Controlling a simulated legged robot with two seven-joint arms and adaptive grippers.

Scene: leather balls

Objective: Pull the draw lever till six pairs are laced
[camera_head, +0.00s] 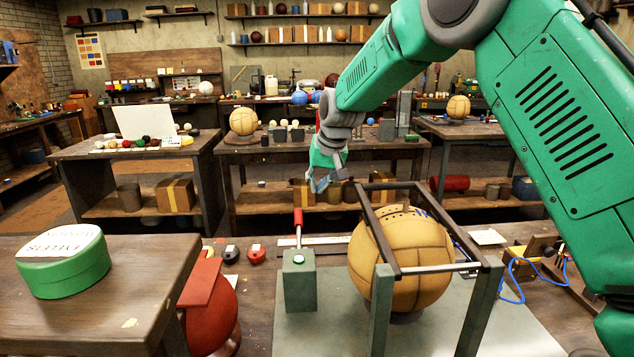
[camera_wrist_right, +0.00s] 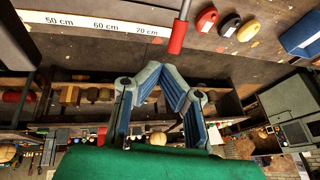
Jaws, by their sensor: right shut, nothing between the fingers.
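The draw lever has a red grip (camera_head: 298,217) on a thin metal rod, standing almost upright from a grey-green box (camera_head: 299,282). The red grip also shows in the right wrist view (camera_wrist_right: 178,36), just beyond the fingertips. A tan leather ball (camera_head: 415,258) sits inside a dark metal frame (camera_head: 383,238). A row of dark eyelets and some blue lace show near its top; I cannot count laced pairs. My right gripper (camera_head: 321,185) is shut and empty, above and behind the red grip, apart from it. In the wrist view its blue-padded fingers (camera_wrist_right: 172,72) converge. My left gripper is out of view.
A green round tin (camera_head: 65,265) stands on a wooden stand at left, with a red ball (camera_head: 212,310) beside it. A white ruler (camera_wrist_right: 90,22) lies behind the lever. Small red and dark discs (camera_head: 256,254) lie left of the lever. Blue cord (camera_head: 513,280) lies at right.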

